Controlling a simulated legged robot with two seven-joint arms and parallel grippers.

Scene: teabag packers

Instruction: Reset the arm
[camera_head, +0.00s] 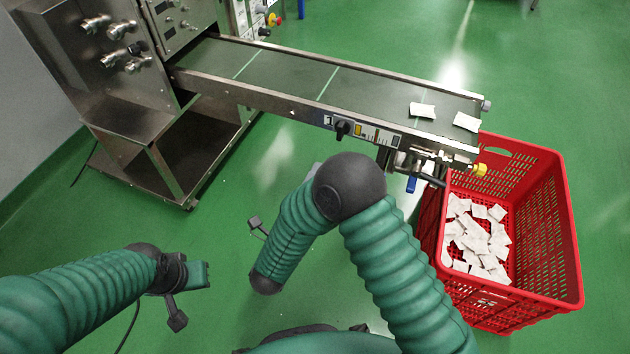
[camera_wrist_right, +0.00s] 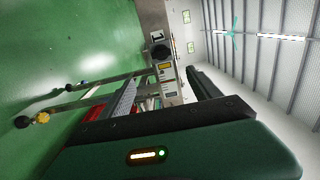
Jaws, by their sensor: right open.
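My right arm reaches in from the lower right in the head view, with its elbow bent high and its forearm pointing down and left. My right gripper (camera_head: 258,228) is mostly hidden behind that forearm; only a small dark part shows beside it, over the floor and short of the conveyor. It is open, and I see nothing held. My left arm comes in from the left edge, and my left gripper (camera_head: 186,292) hangs over bare floor. Its jaws are seen too poorly to tell whether they are open. The right wrist view looks sideways along the conveyor side.
A conveyor (camera_head: 300,83) runs from a steel machine (camera_head: 120,45), with two white teabags (camera_head: 422,110) near its end. A red crate (camera_head: 563,225) with several teabags (camera_head: 472,235) stands below that end, close to my right arm. Green floor is free in the middle.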

